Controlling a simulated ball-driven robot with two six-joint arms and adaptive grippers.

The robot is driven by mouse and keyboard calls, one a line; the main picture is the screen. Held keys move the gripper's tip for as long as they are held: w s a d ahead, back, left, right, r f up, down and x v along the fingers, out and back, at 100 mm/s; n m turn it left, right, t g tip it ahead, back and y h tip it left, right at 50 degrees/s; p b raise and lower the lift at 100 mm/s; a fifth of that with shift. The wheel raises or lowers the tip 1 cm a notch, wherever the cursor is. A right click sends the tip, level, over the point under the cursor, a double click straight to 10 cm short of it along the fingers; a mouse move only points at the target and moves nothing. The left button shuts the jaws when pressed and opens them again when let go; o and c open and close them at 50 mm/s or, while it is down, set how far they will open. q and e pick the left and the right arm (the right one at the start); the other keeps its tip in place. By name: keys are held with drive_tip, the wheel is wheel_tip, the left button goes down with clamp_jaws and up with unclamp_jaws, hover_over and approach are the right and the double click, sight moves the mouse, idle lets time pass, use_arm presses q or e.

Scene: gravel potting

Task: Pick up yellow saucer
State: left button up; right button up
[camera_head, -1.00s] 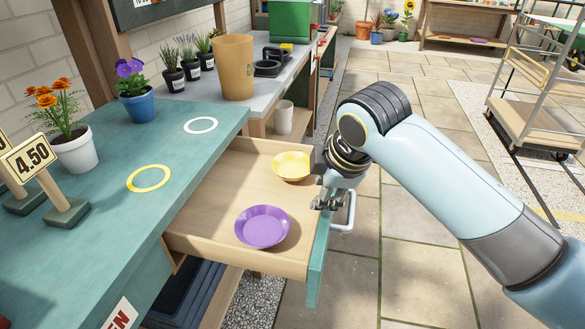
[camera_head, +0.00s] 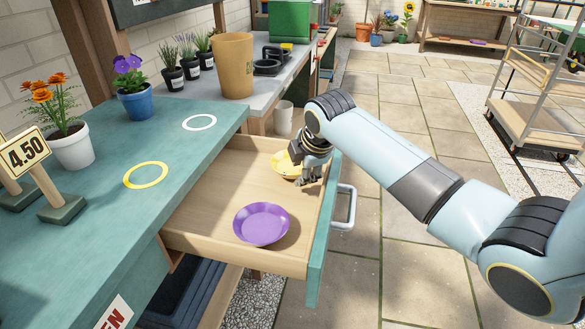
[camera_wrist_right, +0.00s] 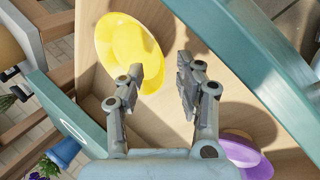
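The yellow saucer (camera_head: 281,163) lies in the open wooden drawer (camera_head: 212,196), toward its far end. In the head view my right gripper (camera_head: 308,181) hangs over the drawer and hides part of the saucer. In the right wrist view the yellow saucer (camera_wrist_right: 112,38) is at the upper left. There, my right gripper (camera_wrist_right: 160,66) is open, with nothing between its fingers. Its left finger overlaps the saucer's edge in the picture; I cannot tell whether they touch. My left gripper is not in view.
A purple saucer (camera_head: 261,223) lies in the near part of the drawer. The drawer's teal front (camera_head: 319,252) carries a metal handle (camera_head: 344,208). The teal counter (camera_head: 110,215) has a yellow ring (camera_head: 146,175), a white ring (camera_head: 199,123) and potted flowers.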

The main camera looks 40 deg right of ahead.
drive_tip(key=shift+x, duration=0.75)
drive_tip(key=shift+s, duration=0.1)
clamp_jaws()
drive_tip(key=shift+r, duration=0.1)
